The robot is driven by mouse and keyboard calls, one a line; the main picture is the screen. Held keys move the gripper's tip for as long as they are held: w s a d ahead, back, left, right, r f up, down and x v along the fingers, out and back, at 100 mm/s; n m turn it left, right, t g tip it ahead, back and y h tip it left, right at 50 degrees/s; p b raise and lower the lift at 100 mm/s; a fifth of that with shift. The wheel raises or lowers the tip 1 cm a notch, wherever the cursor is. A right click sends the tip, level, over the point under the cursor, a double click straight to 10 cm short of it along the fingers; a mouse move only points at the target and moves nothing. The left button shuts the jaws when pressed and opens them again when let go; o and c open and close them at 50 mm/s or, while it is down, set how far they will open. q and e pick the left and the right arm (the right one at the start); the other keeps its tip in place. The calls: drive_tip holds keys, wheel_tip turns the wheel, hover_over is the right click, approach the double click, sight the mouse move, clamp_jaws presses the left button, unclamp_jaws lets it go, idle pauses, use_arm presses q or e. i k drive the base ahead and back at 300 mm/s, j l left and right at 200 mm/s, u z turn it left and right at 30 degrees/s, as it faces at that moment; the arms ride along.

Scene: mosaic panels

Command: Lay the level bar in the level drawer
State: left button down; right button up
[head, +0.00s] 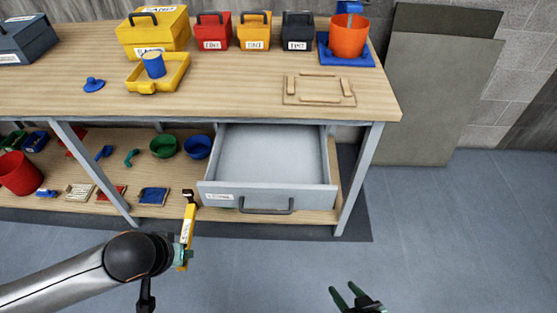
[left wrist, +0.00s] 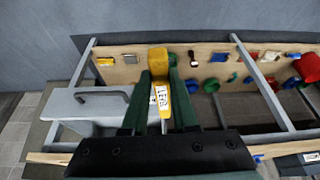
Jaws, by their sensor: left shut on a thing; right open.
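The yellow level bar (head: 187,225) stands out from my left gripper (head: 183,256), in front of the shelf and left of the drawer. In the left wrist view the bar (left wrist: 159,62) lies between both green fingers, its white label facing the camera. The grey level drawer (head: 268,160) is pulled out below the right part of the bench and looks empty. Its front has a white label and a dark handle; the front also shows in the left wrist view (left wrist: 88,112). My right gripper (head: 352,298) is open and empty at the lower edge, in front of the drawer.
The wooden bench top (head: 210,90) carries toolboxes, a yellow tray (head: 172,78) and an orange bucket (head: 348,37). The lower shelf (head: 120,178) holds bowls, brushes and small items left of the drawer. A bench leg (head: 358,180) stands right of it. The floor in front is clear.

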sight(269, 174)
drive_tip(key=k+l, duration=0.1)
drive_tip(key=l, duration=0.25)
drive_tip(key=k+l, duration=0.15)
drive_tip(key=l, duration=0.2)
drive_tip(key=k+l, duration=0.1)
drive_tip(key=l, duration=0.25)
drive_tip(key=k+l, duration=0.1)
drive_tip(key=l, duration=0.25)
